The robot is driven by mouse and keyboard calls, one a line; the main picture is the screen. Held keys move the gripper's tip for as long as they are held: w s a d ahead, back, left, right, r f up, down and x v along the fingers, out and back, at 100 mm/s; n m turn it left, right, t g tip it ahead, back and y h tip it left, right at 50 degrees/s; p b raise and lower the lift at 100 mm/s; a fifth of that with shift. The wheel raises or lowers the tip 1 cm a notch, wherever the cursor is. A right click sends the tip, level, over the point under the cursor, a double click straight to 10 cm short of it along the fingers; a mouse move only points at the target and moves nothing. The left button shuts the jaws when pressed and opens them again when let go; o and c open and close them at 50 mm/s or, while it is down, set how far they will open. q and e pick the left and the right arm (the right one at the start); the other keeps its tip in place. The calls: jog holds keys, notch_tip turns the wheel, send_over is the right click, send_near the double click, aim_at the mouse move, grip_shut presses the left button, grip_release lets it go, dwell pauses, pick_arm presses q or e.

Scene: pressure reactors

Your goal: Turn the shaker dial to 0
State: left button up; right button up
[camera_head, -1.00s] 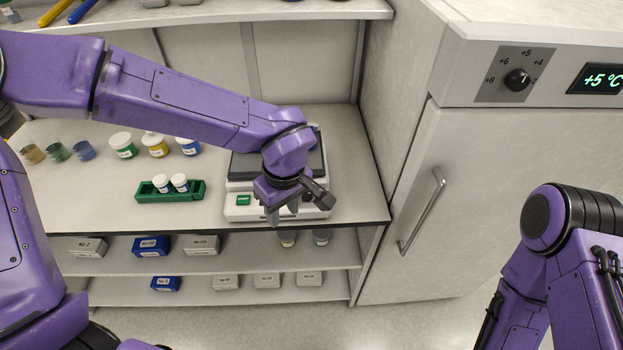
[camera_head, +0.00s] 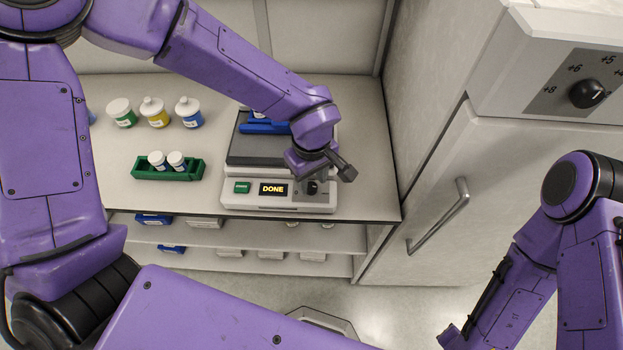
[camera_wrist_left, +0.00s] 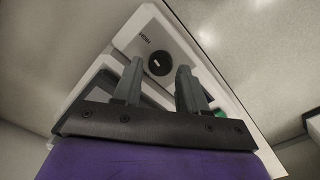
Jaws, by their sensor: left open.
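The shaker (camera_head: 232,205) stands on the counter, a white unit with a dark platform and a front panel. The black round dial (camera_head: 313,188) is at the right of the panel, partly hidden by my left gripper. In the left wrist view the dial (camera_wrist_left: 159,65) shows between the two fingertips of my left gripper (camera_wrist_left: 160,70). The fingers are apart and hold nothing; I cannot tell if they touch the dial. The dial's setting is too small to read. My right gripper is out of view.
A blue object (camera_head: 265,127) lies on the shaker platform. A green rack (camera_head: 167,172) with two small white-capped vials stands to its left, with several capped jars behind. A fridge (camera_head: 490,200) with a handle stands at the right. Shelves with boxes lie below the counter.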

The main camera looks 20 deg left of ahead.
pick_arm(q)
jog(key=shift+w+f, duration=0.1)
jog(key=shift+f, duration=0.9)
jog(key=c, duration=0.8)
jog(key=shift+o, duration=0.2)
